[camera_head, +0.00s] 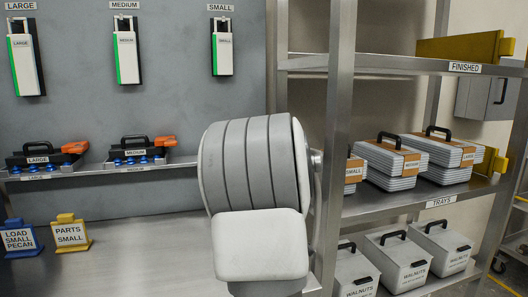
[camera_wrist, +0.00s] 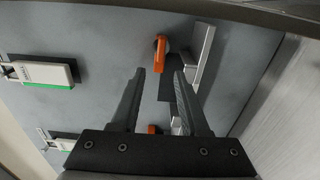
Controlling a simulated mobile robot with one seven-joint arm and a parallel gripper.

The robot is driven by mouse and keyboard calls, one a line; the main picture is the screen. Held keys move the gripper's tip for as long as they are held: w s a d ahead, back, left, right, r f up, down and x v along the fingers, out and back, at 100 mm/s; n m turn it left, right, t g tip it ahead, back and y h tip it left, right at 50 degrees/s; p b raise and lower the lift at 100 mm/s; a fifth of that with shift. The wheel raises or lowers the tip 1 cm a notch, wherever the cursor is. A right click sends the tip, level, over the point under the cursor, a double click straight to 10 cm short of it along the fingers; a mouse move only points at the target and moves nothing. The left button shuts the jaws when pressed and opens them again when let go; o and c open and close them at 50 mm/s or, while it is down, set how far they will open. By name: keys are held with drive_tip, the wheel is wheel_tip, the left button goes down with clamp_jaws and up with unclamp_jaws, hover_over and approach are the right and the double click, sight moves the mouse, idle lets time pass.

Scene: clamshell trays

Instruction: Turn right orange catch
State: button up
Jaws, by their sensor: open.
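In the head view, two orange parts sit at the right ends of black-handled tools on a wall shelf: the left one (camera_head: 75,147) by the LARGE label and the right one (camera_head: 164,141) by the MEDIUM label. I cannot tell whether either is the catch. In the wrist view, an upper orange piece (camera_wrist: 160,50) shows just beyond the fingertips, and a lower orange piece (camera_wrist: 152,129) shows between the fingers, partly hidden. My gripper (camera_wrist: 159,73) is open with nothing visible held. No contact with orange shows. In the head view my arm hides the gripper.
The wall shelf (camera_head: 95,172) runs above a metal bench (camera_head: 150,270). White cards hang above, including the MEDIUM card (camera_head: 126,58). A metal rack post (camera_head: 334,140) stands right of my arm. The rack holds grey trays (camera_head: 392,165) and walnut bins (camera_head: 398,262).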

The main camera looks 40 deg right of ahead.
drive_tip(key=v, duration=0.6)
drive_tip(key=shift+s+a, duration=0.1)
drive_tip(key=shift+a, duration=0.05)
idle(0.4)
drive_tip(key=s+a+f+m+g+y, duration=0.25)
drive_tip(key=a+m, duration=0.25)
drive_tip(key=a, duration=0.6)
drive_tip(key=s+a+f+m+g+y, duration=0.25)
drive_tip(key=s+a+f+m, duration=0.2)
drive_tip(key=a, duration=0.75)
drive_tip(key=s+a+f+m+g+y, duration=0.15)
drive_tip(key=s+a+f, duration=0.25)
drive_tip(key=s+a, duration=0.4)
drive_tip(key=s+a+f+m+g+y, duration=0.1)
drive_tip(key=s+a+f+g+y, duration=0.2)
drive_tip(key=s+a, duration=0.45)
wheel_tip(320, 180, up, 17)
drive_tip(key=a+p, duration=0.2)
drive_tip(key=p, duration=1.7)
drive_tip(key=shift+a+r+g+h, duration=0.2)
drive_tip(key=shift+a+g+h, duration=0.05)
drive_tip(key=shift+g+h, duration=0.1)
